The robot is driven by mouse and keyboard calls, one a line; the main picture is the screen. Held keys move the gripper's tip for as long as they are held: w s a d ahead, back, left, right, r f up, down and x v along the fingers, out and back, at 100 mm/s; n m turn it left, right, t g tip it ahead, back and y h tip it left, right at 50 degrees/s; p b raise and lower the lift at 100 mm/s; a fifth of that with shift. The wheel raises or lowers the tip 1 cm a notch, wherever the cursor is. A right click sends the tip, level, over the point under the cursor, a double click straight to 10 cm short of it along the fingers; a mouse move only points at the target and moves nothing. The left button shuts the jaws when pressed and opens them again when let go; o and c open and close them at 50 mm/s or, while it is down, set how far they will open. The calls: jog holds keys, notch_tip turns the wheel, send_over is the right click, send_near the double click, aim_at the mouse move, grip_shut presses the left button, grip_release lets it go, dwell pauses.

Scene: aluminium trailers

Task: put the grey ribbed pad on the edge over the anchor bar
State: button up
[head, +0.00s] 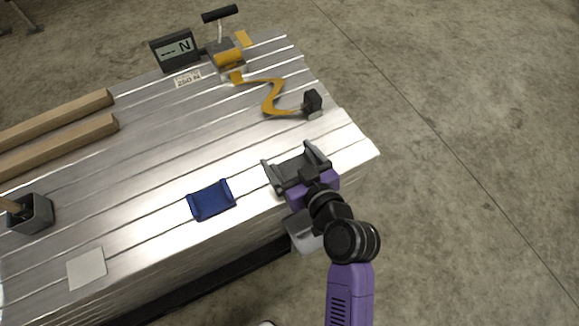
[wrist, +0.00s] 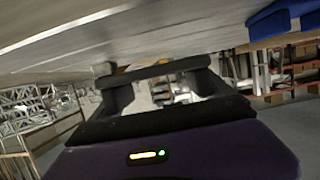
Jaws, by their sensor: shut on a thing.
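The grey ribbed pad (head: 287,167) is a dark grey piece with raised ends, near the front right edge of the aluminium deck (head: 150,215). My gripper (head: 302,176) reaches in over that edge and is shut on the pad. In the wrist view the pad (wrist: 155,72) shows as a dark bar across the fingers of my gripper (wrist: 160,88), close under or against a pale metal surface. I cannot tell whether the pad touches the deck.
A blue pad (head: 211,200) lies left of my gripper. An orange strap (head: 271,96) runs from a ratchet (head: 229,56) to a black block (head: 312,103). A display (head: 175,48), wooden beams (head: 60,145), a grey post socket (head: 31,215) and a pale plate (head: 87,268) are farther left.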

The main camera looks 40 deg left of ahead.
aim_at(289, 166)
jog(key=shift+f+b, duration=0.75)
jog(key=shift+f, duration=1.4)
jog(key=shift+f, duration=0.2)
jog(key=o, duration=1.1)
jog(key=shift+o, duration=0.2)
jog(key=shift+r, duration=0.1)
jog(key=shift+r, duration=0.15)
jog(key=p+v, duration=0.2)
jog(key=v, duration=1)
